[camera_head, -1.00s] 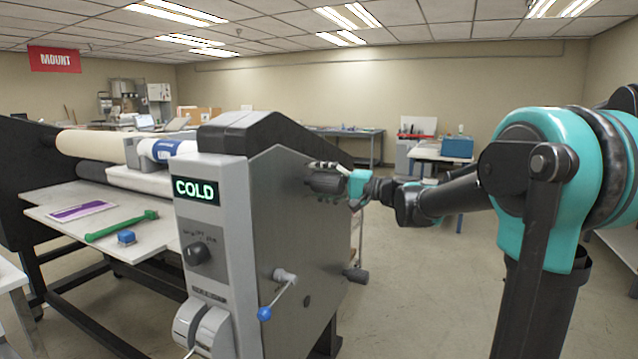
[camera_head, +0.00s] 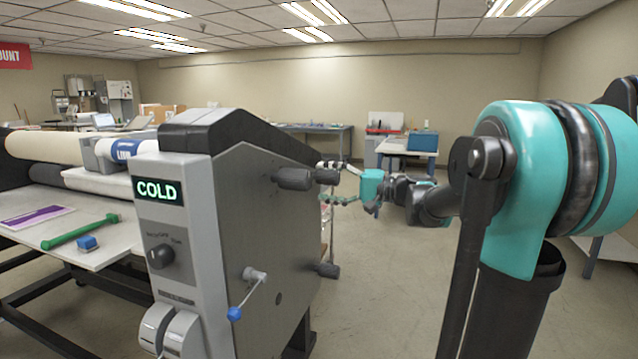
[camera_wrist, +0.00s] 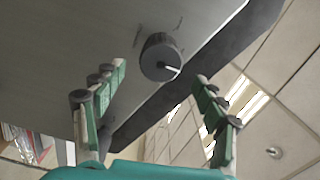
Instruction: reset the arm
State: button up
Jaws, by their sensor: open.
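My gripper (camera_head: 336,181) is at the end of my outstretched arm, beside the dark side panel of the laminator (camera_head: 245,215). Its fingers are spread open and empty. In the wrist view the gripper (camera_wrist: 155,98) has one green finger on each side, and a dark round knob (camera_wrist: 161,57) with a white mark lies ahead between them, apart from both. In the head view this knob (camera_head: 293,179) sticks out from the upper side panel, just left of the fingertips.
A second knob (camera_head: 327,270) juts out lower on the side. A green tool (camera_head: 80,232) and blue block (camera_head: 87,243) lie on its table.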

jog(key=s+d+f+g+h, duration=0.15)
jog(key=s+f+h, duration=0.35)
jog(key=f, duration=0.5)
jog(key=s+d+f+n+h, duration=0.1)
jog(key=s+d+f+h, duration=0.2)
jog(key=s+f, duration=0.55)
jog(key=s+d+f+g+h, duration=0.1)
jog(key=s+d+f+h, duration=0.25)
jog(key=f, duration=0.95)
jog(key=s+d+f+n+h, duration=0.1)
jog(key=s+d+f+h, duration=0.4)
jog(key=s+d+f, duration=0.2)
jog(key=shift+d, duration=0.75)
jog(key=shift+s+t+h, duration=0.1)
jog(key=shift+t+h, duration=0.15)
